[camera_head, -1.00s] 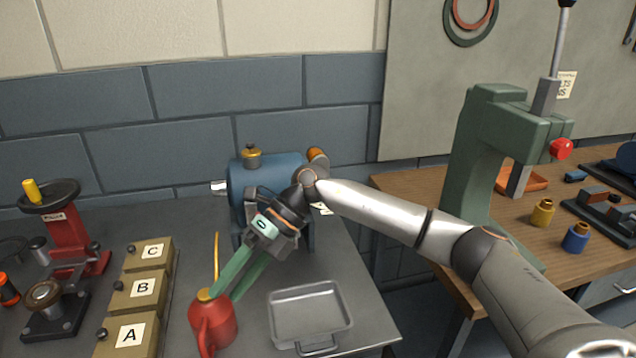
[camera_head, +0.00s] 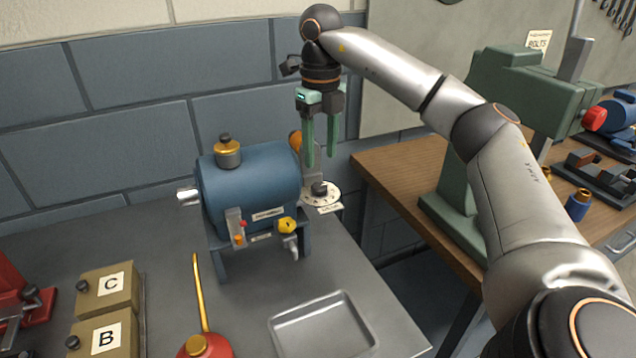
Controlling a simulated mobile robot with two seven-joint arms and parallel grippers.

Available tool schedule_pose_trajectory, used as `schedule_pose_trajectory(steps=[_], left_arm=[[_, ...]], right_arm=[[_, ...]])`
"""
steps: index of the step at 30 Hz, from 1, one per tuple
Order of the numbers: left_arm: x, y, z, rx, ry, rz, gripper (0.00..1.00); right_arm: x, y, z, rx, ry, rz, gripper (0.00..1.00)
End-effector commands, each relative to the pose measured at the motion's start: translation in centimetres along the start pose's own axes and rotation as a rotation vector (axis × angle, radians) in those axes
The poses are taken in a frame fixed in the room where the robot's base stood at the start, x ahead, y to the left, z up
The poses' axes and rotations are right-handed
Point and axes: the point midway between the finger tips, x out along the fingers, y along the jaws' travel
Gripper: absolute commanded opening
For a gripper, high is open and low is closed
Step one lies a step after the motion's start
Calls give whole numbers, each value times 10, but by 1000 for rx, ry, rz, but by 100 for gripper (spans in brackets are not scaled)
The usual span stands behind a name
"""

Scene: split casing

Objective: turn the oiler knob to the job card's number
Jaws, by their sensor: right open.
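A dark knob (camera_head: 319,187) stands on a round white dial (camera_head: 310,199) with small marks, at the right end of the blue casing (camera_head: 250,187). The dial's marks are too small to read. A small white label (camera_head: 330,209) sits at its front edge. My right gripper (camera_head: 320,160) points down with its green fingers parted and empty, just above the knob and apart from it. A job card cannot be made out for certain. My left gripper is out of view.
A red oil can (camera_head: 207,346) with a long brass spout stands in front of the casing. An empty grey tray (camera_head: 323,328) lies at the front right of the grey bench. Boxes C (camera_head: 110,287) and B (camera_head: 100,335) stand left. A green press (camera_head: 515,130) stands on the wooden bench.

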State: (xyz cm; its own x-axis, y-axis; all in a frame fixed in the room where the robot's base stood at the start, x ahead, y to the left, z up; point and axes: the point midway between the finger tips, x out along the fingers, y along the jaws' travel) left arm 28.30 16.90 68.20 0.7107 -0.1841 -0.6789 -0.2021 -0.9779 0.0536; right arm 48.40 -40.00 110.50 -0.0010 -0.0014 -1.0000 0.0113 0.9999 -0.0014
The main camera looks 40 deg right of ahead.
Motion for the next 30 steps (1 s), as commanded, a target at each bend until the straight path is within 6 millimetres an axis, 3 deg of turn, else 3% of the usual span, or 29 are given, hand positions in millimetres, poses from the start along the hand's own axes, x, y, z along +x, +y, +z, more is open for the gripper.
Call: schedule_pose_trajectory(steps=[3, 10, 23, 30], left_arm=[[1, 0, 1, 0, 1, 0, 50], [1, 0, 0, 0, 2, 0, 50], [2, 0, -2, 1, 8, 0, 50], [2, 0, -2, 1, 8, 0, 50]], right_arm=[[26, 0, -1, 0, 3, -1, 55], [60, 0, 0, 0, 1, 0, 55], [72, 1, 0, -2, -1, 1, 55], [72, 1, 0, -1, -1, 1, 30]])
